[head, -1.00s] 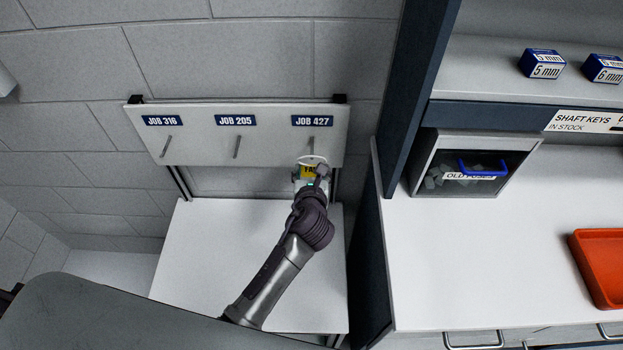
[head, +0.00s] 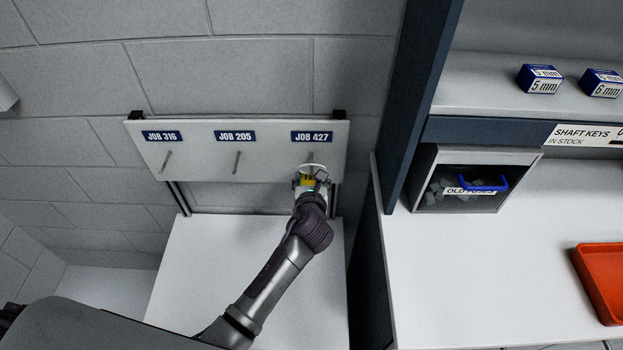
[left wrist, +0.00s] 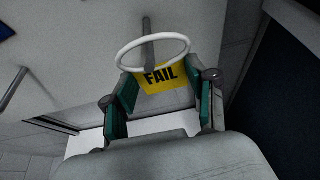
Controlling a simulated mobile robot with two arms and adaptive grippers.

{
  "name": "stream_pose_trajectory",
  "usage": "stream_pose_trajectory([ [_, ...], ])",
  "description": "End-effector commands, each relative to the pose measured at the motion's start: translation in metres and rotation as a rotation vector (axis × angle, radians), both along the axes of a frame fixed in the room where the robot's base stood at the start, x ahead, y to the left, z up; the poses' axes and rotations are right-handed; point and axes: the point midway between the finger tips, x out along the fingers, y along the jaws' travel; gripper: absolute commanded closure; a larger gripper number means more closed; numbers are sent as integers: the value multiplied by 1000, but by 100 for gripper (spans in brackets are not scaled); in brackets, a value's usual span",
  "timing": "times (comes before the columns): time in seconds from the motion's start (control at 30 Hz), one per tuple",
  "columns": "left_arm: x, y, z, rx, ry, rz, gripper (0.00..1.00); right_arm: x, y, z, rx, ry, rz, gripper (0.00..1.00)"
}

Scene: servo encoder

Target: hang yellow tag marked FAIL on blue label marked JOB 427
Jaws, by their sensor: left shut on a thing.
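The yellow tag marked FAIL (left wrist: 160,77) has a white ring (left wrist: 122,57) at its top. My left gripper (head: 311,182) is shut on the tag just below the blue JOB 427 label (head: 312,137). The tag also shows in the head view (head: 308,180), partly hidden by the gripper. A grey peg (head: 311,157) sticks out of the board under that label. In the left wrist view the peg (left wrist: 148,28) lines up with the ring's opening; I cannot tell whether it passes through. My right gripper is not in view.
The white board (head: 200,172) also carries labels JOB 316 (head: 162,137) and JOB 205 (head: 235,136), each with a peg below. A dark cabinet side (head: 400,110) stands close on the right. The white surface (head: 200,270) below the board is clear.

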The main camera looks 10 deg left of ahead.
Motion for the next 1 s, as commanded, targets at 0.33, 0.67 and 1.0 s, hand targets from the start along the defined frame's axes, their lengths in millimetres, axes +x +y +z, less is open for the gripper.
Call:
stream_pose_trajectory([
  [0.33, 0, 0, 0, 1, 0, 0, 54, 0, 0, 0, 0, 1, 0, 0],
  [0.67, 0, 0, 0, 1, 0, 0, 14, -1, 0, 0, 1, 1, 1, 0],
  [1.0, -9, -2, 3, 1, 0, -1, 14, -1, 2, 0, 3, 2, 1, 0],
])
